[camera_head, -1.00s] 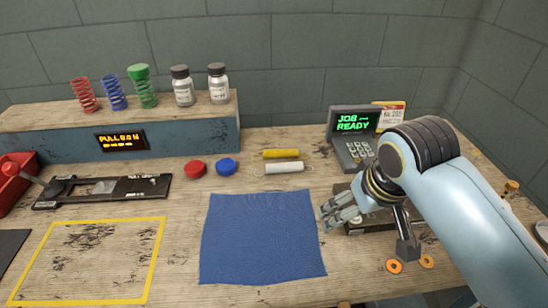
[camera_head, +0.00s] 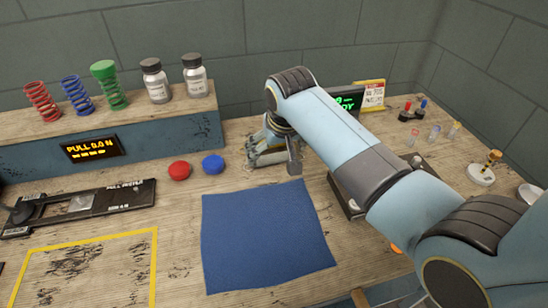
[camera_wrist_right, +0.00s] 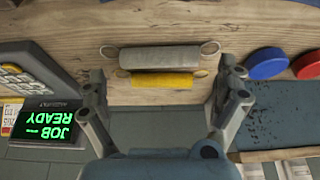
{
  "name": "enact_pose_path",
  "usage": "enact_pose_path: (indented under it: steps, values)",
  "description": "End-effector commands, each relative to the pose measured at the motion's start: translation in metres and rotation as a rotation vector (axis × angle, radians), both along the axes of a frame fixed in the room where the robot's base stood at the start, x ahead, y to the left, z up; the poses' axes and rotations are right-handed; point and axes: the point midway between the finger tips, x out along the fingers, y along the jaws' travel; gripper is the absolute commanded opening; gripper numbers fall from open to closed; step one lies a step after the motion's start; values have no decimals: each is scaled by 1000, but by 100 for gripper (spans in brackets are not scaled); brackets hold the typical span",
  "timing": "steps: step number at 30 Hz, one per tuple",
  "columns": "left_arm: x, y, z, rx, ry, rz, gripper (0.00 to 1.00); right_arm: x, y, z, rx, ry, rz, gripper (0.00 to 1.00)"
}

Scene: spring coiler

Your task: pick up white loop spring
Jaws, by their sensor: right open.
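The white loop spring (camera_wrist_right: 160,57) lies on the wooden bench in the right wrist view, a pale cylinder with a wire loop at each end. A yellow spring (camera_wrist_right: 162,80) lies parallel beside it. My right gripper (camera_wrist_right: 163,72) is open, one finger to either side of the pair, holding nothing. How high the fingers are above the bench is hard to tell. In the head view my right gripper (camera_head: 272,152) is over the back of the bench and largely hides both springs. My left gripper is in neither view.
Red (camera_head: 179,170) and blue (camera_head: 213,164) discs lie left of my right gripper. A blue mat (camera_head: 265,235) lies in front and is empty. The terminal (camera_head: 348,98) stands to the right, partly behind my arm. A shelf (camera_head: 110,140) holds coil springs and bottles.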

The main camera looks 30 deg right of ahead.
Motion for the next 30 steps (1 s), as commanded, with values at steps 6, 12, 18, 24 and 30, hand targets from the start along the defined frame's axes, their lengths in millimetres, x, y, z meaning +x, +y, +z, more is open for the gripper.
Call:
enact_pose_path:
  steps: [6, 12, 18, 24, 30]
  values:
    - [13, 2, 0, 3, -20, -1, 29, 12, -2, -27, 0, 2, 0, 100]
    - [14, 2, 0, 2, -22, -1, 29, 15, -3, -31, 0, 0, 0, 100]
    - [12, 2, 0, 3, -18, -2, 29, 14, -3, -31, 0, 0, 0, 87]
    - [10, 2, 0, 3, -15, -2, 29, 14, -3, -31, 0, 1, 0, 61]
    - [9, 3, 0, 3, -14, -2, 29, 14, -3, -31, 0, 0, 0, 54]
